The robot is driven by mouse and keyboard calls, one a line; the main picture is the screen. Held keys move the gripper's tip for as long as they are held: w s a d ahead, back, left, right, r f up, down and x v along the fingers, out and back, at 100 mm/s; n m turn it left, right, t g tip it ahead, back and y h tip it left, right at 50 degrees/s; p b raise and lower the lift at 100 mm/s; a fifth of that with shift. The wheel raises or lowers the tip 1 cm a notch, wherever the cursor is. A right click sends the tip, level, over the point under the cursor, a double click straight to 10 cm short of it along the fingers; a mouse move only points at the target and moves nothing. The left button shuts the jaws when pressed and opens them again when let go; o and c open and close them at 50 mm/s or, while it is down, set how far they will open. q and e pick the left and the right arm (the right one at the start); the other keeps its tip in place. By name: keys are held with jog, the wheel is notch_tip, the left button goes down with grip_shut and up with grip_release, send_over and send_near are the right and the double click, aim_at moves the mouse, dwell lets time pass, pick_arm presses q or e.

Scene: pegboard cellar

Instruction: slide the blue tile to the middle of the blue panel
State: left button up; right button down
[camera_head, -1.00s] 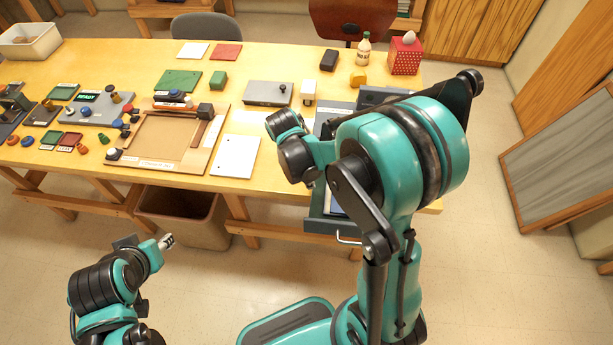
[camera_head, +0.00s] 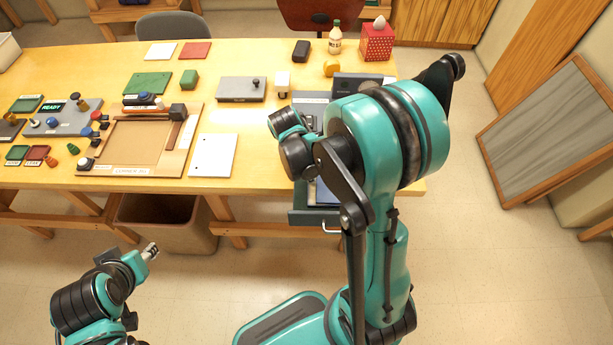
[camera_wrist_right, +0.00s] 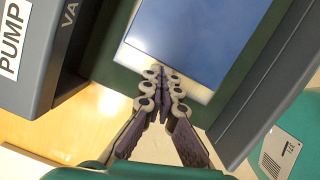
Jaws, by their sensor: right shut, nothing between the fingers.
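A flat blue rectangle with a pale edge (camera_wrist_right: 195,35) lies on a dark green surface in the right wrist view. It may be the blue tile or the blue panel; I cannot tell which. In the head view a bit of blue (camera_head: 325,192) shows in the pulled-out drawer (camera_head: 301,218), mostly behind my right arm. My right gripper (camera_wrist_right: 164,80) is shut and empty, its tips at the rectangle's near pale edge; contact is unclear. In the head view my right arm hides these fingers. My left gripper (camera_head: 150,251) is low in front of the table, away from everything.
A grey box labelled PUMP (camera_wrist_right: 30,50) stands close left of the right fingers, and a dark grey wall (camera_wrist_right: 265,90) stands on the right. On the table (camera_head: 255,160) lie a wooden tray (camera_head: 97,150), a white sheet (camera_head: 213,155) and a grey plate (camera_head: 232,91).

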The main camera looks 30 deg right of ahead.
jog(key=shift+s+d, duration=0.15)
jog(key=shift+d, duration=0.4)
pick_arm(q)
jog(key=shift+f, duration=0.1)
pick_arm(e)
jog(key=shift+a, duration=0.1)
jog(key=shift+a, duration=0.25)
jog(key=a, duration=0.1)
jog(key=w+a, duration=0.1)
jog(key=shift+a+f, duration=0.1)
jog(key=shift+a, duration=0.2)
jog(key=shift+w+a+r+p, duration=0.15)
jog(key=shift+a+r, duration=0.2)
jog(key=shift+r, duration=0.25)
jog(key=shift+a+r+p, duration=0.15)
jog(key=shift+a+r, duration=0.2)
jog(key=shift+r, duration=0.25)
pick_arm(q)
jog(key=r+p, duration=0.1)
jog(key=a+r+p, duration=0.1)
jog(key=r, duration=0.1)
jog(key=shift+s+a, duration=0.1)
jog(key=shift+s, duration=0.05)
pick_arm(e)
jog(key=v, duration=0.7)
jog(key=shift+r, duration=0.35)
